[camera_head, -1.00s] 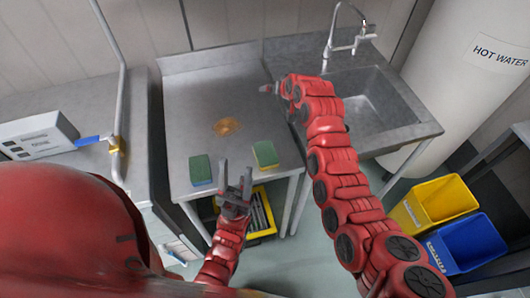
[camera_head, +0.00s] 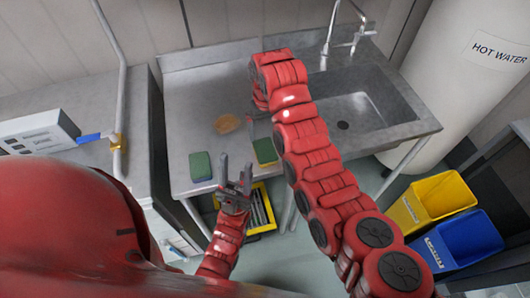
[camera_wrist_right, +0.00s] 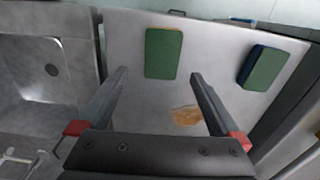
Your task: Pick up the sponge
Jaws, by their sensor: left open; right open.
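Two green sponges lie on the steel counter (camera_head: 190,100). The yellow-edged sponge (camera_head: 266,150) is near the front edge on the right; it also shows in the right wrist view (camera_wrist_right: 163,52). The blue-edged sponge (camera_head: 201,166) is to its left; the right wrist view shows it at the right (camera_wrist_right: 264,67). My right gripper (camera_wrist_right: 158,76) is open and empty, its fingers pointing toward the yellow-edged sponge; in the head view the arm hides part of it. My left gripper (camera_head: 236,165) is open and empty, by the counter's front edge between the two sponges.
A brown stain (camera_head: 227,123) marks the counter. A sink (camera_head: 365,110) with a tap (camera_head: 345,38) is to the right. A yellow bin (camera_head: 437,203) and a blue bin (camera_head: 465,243) stand on the floor at right. A yellow crate (camera_head: 258,208) sits below the counter.

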